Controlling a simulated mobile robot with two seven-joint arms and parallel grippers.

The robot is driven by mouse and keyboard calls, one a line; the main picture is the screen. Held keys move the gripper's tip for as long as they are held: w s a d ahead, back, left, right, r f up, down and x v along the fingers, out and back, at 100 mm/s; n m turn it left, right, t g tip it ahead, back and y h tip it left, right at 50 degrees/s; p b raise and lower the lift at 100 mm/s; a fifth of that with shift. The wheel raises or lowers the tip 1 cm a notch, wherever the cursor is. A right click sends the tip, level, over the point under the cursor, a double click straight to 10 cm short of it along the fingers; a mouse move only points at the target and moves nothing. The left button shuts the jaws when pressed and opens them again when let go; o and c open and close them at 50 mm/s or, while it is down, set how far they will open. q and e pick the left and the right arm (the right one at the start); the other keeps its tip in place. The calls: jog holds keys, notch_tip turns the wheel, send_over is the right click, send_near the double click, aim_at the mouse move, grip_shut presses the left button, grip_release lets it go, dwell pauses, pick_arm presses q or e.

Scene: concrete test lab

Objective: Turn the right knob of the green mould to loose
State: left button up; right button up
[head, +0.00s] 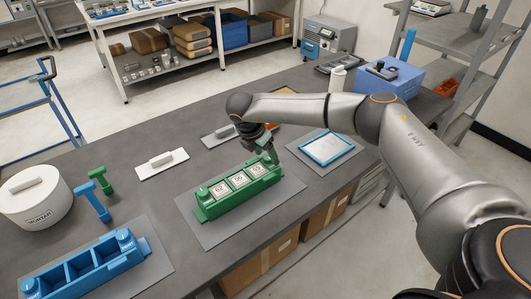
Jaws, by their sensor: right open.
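The green mould (237,200) sits on a grey mat (215,230) in the middle of the table. It holds three pale cubes (239,180) marked with numbers. Its left end (201,201) is clear to see. My right gripper (270,156) points down over the right end of the mould, open. The right knob is mostly hidden by the gripper, and I cannot tell its setting or whether the fingers touch it. My left gripper is not in view.
A blue mould (85,270) lies on another mat at the lower left. Blue and green T-shaped tools (92,200) and a white mortar tub (35,198) stand behind it. A white float (162,161) and a blue-edged tray (327,148) lie further back.

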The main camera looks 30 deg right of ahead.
grip_shut()
dwell(0.3)
